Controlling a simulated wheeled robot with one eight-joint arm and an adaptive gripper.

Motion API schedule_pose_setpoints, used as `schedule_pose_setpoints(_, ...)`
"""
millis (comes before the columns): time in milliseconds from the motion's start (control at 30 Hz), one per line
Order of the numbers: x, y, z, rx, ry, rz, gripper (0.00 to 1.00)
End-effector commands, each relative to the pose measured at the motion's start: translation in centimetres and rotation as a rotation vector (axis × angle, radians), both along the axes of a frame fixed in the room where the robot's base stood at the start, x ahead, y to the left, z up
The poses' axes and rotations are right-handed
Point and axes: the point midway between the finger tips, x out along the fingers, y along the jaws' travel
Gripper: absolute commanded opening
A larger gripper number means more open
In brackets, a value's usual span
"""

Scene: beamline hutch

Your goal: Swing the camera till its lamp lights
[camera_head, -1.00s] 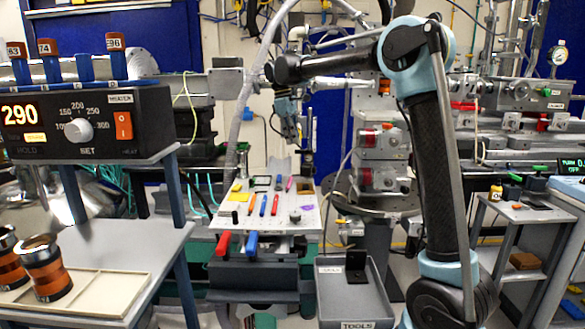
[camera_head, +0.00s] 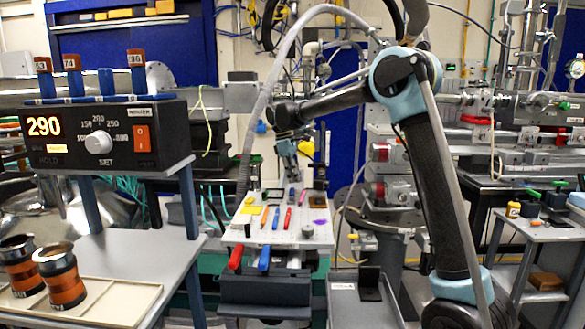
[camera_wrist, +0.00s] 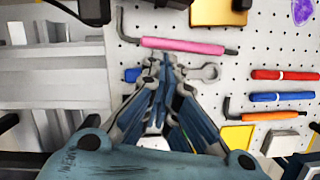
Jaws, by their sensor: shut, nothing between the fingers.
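My gripper (camera_head: 296,174) hangs over the back part of a white perforated board (camera_head: 255,236). Its fingers are shut and empty in the wrist view (camera_wrist: 162,68), where they overlap a pink-handled hex key (camera_wrist: 183,46) and lie left of a small wrench (camera_wrist: 204,73). I cannot tell their height above these. A dark upright device (camera_head: 320,178) stands at the board's back right, just right of my gripper; it may be the camera, but it is too small to be sure. I can make out no lit lamp on it.
Red (camera_head: 288,218) and blue (camera_head: 276,218) pens and a knob (camera_head: 307,232) are on the board. A heater controller (camera_head: 95,135) stands at left above a tray of copper-banded cups (camera_head: 60,277). A grey tools bin (camera_head: 345,305) is in front right.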

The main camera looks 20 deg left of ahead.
Motion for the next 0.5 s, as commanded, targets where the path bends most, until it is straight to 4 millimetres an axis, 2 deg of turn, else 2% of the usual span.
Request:
schedule_pose_setpoints(33, 0.0, -0.2, -0.9, 0.000, 0.000, -0.001, 0.00)
schedule_pose_setpoints(133, 0.1, -1.9, -0.7, 0.000, 0.000, -0.002, 0.00)
schedule_pose_setpoints(300, 0.1, -3.5, -0.7, 0.000, 0.000, -0.001, 0.00)
schedule_pose_setpoints(500, 0.1, -4.2, -0.7, 0.000, 0.000, 0.000, 0.00)
